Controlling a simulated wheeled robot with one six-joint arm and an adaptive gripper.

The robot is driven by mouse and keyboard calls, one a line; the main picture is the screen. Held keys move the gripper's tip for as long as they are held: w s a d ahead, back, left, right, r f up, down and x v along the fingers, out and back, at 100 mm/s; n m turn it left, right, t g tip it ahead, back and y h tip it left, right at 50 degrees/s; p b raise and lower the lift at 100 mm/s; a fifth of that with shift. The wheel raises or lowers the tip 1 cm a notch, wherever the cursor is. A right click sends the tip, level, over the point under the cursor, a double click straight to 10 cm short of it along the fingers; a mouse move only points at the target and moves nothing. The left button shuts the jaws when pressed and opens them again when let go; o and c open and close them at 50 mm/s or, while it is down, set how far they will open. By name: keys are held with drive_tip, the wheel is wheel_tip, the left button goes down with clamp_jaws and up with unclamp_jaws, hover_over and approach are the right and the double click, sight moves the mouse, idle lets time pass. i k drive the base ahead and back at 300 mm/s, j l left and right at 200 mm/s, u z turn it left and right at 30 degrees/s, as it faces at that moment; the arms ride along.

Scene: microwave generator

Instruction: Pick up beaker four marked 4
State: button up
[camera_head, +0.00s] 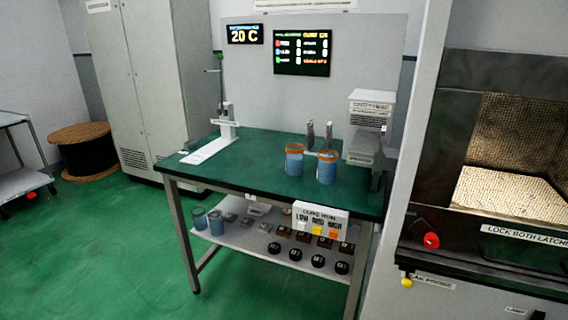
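Two blue beakers with orange rims stand upright on the green table top (250,150). They are a left one (294,164) and a right one (327,172), close together near the front edge. The marks on the beakers are too small to read, so I cannot tell which is marked 4. My gripper is not in view.
A white stand (226,125) is on the table's left, and a white device (370,125) on its right. Dark weights and small blocks crowd the shelf. A chamber (510,160) with a red knob (431,240) is at right. Green floor (110,240) is clear at left.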

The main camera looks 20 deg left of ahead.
sight(328, 157)
drive_tip(key=j+z, duration=0.1)
drive_tip(key=j, duration=0.35)
drive_tip(key=j+z, duration=0.15)
drive_tip(key=j, duration=0.35)
drive_tip(key=k+j+z, duration=0.1)
drive_tip(key=j, duration=0.35)
drive_tip(key=j+z, duration=0.1)
drive_tip(key=j, duration=0.35)
drive_tip(key=k+j+z, duration=0.1)
drive_tip(key=j, duration=0.35)
drive_tip(key=k+j+z, duration=0.15)
drive_tip(key=j, duration=0.3)
drive_tip(key=k+j+z, duration=0.1)
drive_tip(key=j, duration=0.35)
drive_tip(key=j+z, duration=0.1)
drive_tip(key=j, duration=0.35)
drive_tip(key=k+j+z, duration=0.1)
drive_tip(key=j, duration=0.3)
drive_tip(key=j+z, duration=0.1)
drive_tip(key=j, duration=0.35)
drive_tip(key=k+j, duration=0.1)
drive_tip(key=j, duration=0.35)
drive_tip(key=k+j+z, duration=0.15)
drive_tip(key=j, duration=0.25)
drive_tip(key=j+z, duration=0.1)
drive_tip(key=j, duration=0.35)
drive_tip(key=k+j+z, duration=0.1)
drive_tip(key=j, duration=0.3)
drive_tip(key=k, duration=0.05)
